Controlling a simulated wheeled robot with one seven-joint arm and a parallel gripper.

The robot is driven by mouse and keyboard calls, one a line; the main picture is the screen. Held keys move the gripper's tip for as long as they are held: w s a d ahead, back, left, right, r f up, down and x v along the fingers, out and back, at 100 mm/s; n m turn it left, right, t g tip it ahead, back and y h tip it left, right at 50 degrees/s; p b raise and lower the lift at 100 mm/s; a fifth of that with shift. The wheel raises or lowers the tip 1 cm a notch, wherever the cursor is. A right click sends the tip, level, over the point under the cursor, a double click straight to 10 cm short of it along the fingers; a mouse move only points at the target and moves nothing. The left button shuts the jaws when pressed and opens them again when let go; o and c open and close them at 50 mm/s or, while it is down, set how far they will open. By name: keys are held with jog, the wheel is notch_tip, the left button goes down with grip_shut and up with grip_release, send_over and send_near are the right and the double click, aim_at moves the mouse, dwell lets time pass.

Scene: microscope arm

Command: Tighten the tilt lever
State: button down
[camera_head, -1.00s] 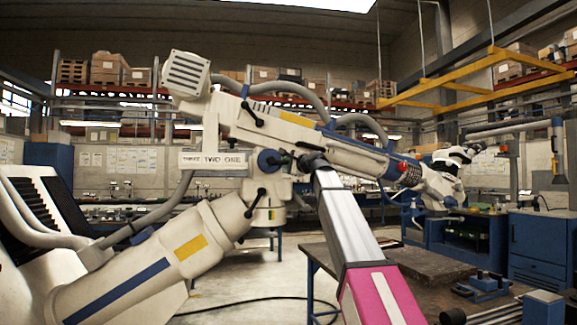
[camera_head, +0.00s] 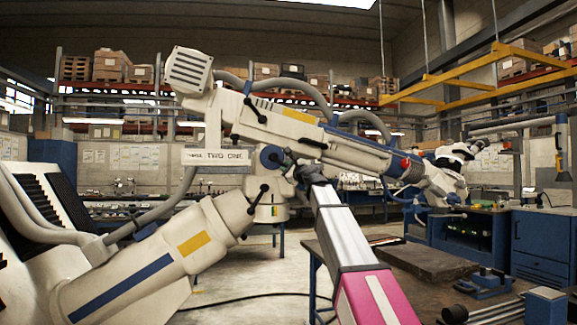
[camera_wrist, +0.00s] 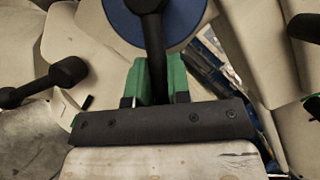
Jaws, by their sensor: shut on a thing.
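The tilt lever (camera_wrist: 155,50) is a black handle with a round hub on a blue disc (camera_wrist: 188,18) in the wrist view. The blue disc also shows at the microscope arm's joint in the head view (camera_head: 267,156). My gripper (camera_wrist: 160,80) has green fingers, one on each side of the lever's shaft, and is shut on it. The lever's far end is hidden behind the dark gripper body. In the head view, my gripper (camera_head: 300,167) is beside the joint, small and partly hidden by my wrist. The white microscope arm (camera_head: 335,147) slopes down to the right.
Another black lever (camera_wrist: 45,83) with a ball end stands left of my gripper in the wrist view. A black-handled lever (camera_head: 257,198) sits below the joint in the head view. A dark-topped workbench (camera_head: 430,262) stands to the right of my arm.

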jog(key=f+m, duration=0.1)
jog(key=f+m+t, duration=0.1)
jog(key=m, duration=0.1)
jog(key=shift+a+h, duration=0.3)
jog(key=shift+h, duration=0.1)
jog(key=shift+s+a+f+m+t+h, duration=0.15)
jog(key=shift+a+m+t+h, duration=0.1)
jog(key=shift+m, duration=0.4)
jog(key=shift+a+f+m+t+h, duration=0.1)
jog(key=shift+a+m+t+h, duration=0.15)
jog(key=shift+m, duration=0.45)
jog(key=shift+s+a+f+m+t+h, duration=0.15)
jog(key=shift+m+t, duration=0.15)
jog(key=shift+m, duration=0.35)
jog(key=c, duration=1.2)
grip_release()
jog(key=shift+f, duration=0.1)
jog(key=shift+c, duration=0.2)
jog(key=shift+o, duration=0.8)
jog(key=shift+w, duration=0.15)
jog(key=shift+a, duration=0.1)
jog(key=v, duration=1.1)
